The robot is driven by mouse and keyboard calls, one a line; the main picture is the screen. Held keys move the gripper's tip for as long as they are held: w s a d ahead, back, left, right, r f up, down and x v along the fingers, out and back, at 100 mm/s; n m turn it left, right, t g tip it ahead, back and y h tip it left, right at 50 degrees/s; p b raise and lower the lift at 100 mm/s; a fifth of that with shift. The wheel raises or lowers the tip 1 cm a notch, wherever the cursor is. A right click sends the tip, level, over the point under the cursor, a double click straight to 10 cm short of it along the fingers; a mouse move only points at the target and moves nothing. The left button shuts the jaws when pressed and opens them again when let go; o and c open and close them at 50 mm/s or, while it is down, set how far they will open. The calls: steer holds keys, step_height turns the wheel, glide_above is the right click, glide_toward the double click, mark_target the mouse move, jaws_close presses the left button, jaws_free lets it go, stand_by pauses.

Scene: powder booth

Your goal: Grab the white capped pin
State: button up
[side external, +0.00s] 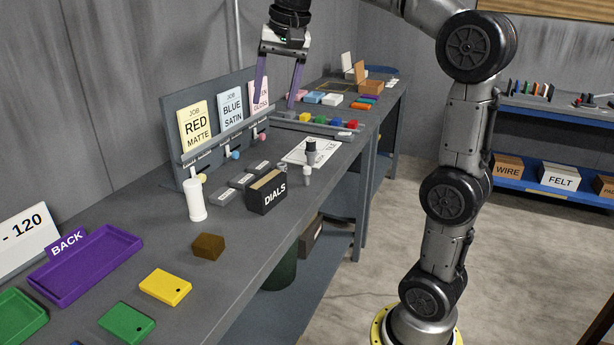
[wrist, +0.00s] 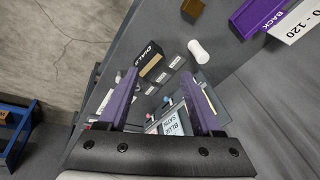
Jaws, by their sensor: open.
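A small pin with a pale whitish top (side external: 307,175) stands upright on the grey bench, near its front edge and just beyond the black DIALS box (side external: 268,193). It seems to be the white capped pin. In the wrist view a small pale spot (wrist: 118,77) beside the left finger may be the same pin, but it is too small to be sure. My gripper (side external: 275,103) is open and empty, its purple fingers pointing down, high above the bench near the job cards. It also shows in the wrist view (wrist: 163,78), apart from the pin.
A black-topped piece (side external: 311,148) stands on a white sheet behind the pin. The job-card rack (side external: 222,143) with coloured knobs lines the back. Bare bench lies around the brown block.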

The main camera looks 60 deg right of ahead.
steer(key=w+d+f+m+g, duration=0.1)
steer(key=w+d+f+m, duration=0.2)
steer(key=w+d, duration=0.5)
steer(key=m+g+y, duration=0.1)
steer(key=m+g, duration=0.1)
steer(key=m, duration=0.2)
glide_above(307, 167)
step_height(307, 167, down, 15)
step_height(307, 167, down, 13)
steer(key=shift+a+f, duration=0.1)
steer(key=shift+a, duration=0.05)
steer(key=shift+c, duration=0.3)
jaws_close()
